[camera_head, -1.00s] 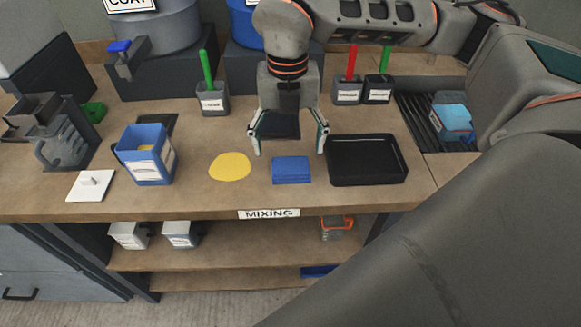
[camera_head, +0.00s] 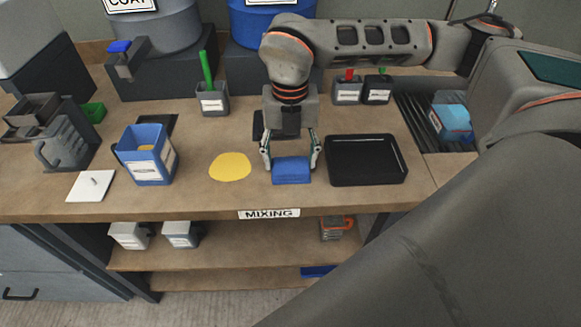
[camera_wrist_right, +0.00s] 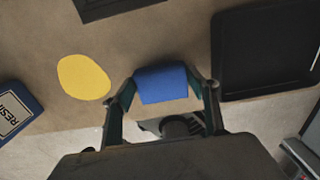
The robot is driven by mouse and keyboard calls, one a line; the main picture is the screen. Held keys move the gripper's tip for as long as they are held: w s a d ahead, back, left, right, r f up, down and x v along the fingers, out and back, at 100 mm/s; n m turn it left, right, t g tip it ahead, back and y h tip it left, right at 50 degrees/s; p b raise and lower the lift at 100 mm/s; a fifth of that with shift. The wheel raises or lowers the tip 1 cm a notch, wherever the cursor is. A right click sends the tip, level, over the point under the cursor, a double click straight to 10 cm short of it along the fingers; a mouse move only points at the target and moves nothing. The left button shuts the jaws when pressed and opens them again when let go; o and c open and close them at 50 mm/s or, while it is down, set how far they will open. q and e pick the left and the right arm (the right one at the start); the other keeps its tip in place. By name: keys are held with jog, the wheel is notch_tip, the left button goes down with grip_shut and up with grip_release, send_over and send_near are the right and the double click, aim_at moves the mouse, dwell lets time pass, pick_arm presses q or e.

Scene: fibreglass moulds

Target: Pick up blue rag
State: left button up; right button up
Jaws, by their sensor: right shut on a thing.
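The blue rag (camera_head: 291,171) is a small folded rectangle at the front middle of the wooden bench, between a yellow round patch and a black tray. My right gripper (camera_head: 291,166) reaches down over it with one finger at each side. In the right wrist view the rag (camera_wrist_right: 162,85) sits between the two fingers of my right gripper (camera_wrist_right: 164,92), which is shut on it. I cannot tell whether the rag is clear of the bench top. My left gripper is not in view.
The yellow patch (camera_head: 230,166) lies to the left of the rag, and the black tray (camera_head: 366,181) stands close on its right. A blue box (camera_head: 146,168) and a white plate (camera_head: 84,187) stand further left. The bench's front edge (camera_head: 200,214) is just ahead.

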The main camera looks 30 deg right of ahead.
aim_at(290, 161)
notch_tip(290, 161, up, 20)
jog(key=p, duration=0.1)
dwell(0.5)
jog(key=shift+o, duration=0.3)
